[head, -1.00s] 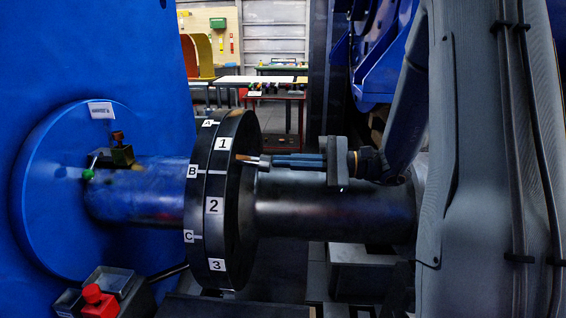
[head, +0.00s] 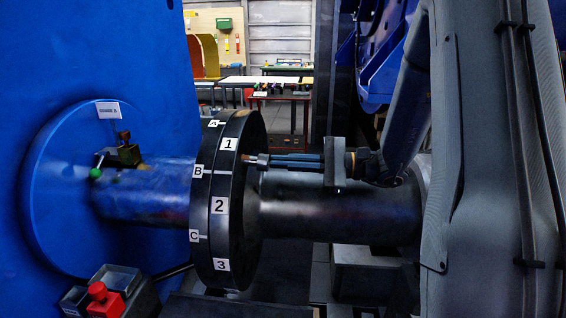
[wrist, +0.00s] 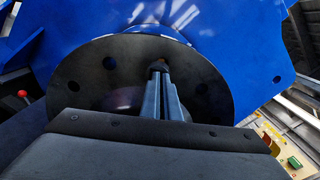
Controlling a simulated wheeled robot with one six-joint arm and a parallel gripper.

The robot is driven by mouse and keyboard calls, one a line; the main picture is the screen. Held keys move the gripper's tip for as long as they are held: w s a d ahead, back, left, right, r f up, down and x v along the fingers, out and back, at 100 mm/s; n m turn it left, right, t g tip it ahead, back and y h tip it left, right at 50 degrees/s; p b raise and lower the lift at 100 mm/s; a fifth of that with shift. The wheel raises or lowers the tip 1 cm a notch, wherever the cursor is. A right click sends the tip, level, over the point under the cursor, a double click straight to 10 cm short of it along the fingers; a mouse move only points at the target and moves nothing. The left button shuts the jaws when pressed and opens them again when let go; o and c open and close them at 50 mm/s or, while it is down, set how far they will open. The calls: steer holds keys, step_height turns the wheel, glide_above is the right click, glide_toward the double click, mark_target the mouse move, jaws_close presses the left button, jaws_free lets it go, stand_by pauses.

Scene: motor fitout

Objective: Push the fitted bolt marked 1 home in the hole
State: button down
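The dark coupling flange (head: 250,215) stands upright on the shaft, with white labels 1, 2, 3 and A, B, C on its rim. The bolt (head: 247,158) is a small copper-brown piece at the flange face, below label 1. It points left toward the flange. My gripper (head: 259,161) reaches it from the right with long blue-grey fingers, shut on the bolt's near end. In the wrist view the fingertips (wrist: 160,72) meet near the top of the flange face, with a bit of brown bolt beyond them. The hole itself is hidden there.
In the wrist view the flange face (wrist: 95,85) shows several other dark holes. The grey shaft (head: 335,212) runs just below my fingers. A blue housing (head: 110,40) fills the left side.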

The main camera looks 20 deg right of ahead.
steer(key=shift+x, duration=1.95)
stand_by(0.3)
steer(key=b+v, duration=0.2)
steer(key=v, duration=0.9)
steer(key=s+a+f+n+g+h, duration=0.5)
steer(key=s+a+f+g+h, duration=0.25)
steer(key=s+a+f, duration=0.35)
steer(key=s+d+f+n+t+h, duration=0.1)
steer(key=s+d+f+n+h, duration=0.3)
steer(key=f+n+h, duration=0.3)
steer(key=d+n+h, duration=0.1)
steer(key=n+h, duration=0.1)
steer(key=shift+d+n, duration=0.15)
steer(key=shift+n, duration=0.25)
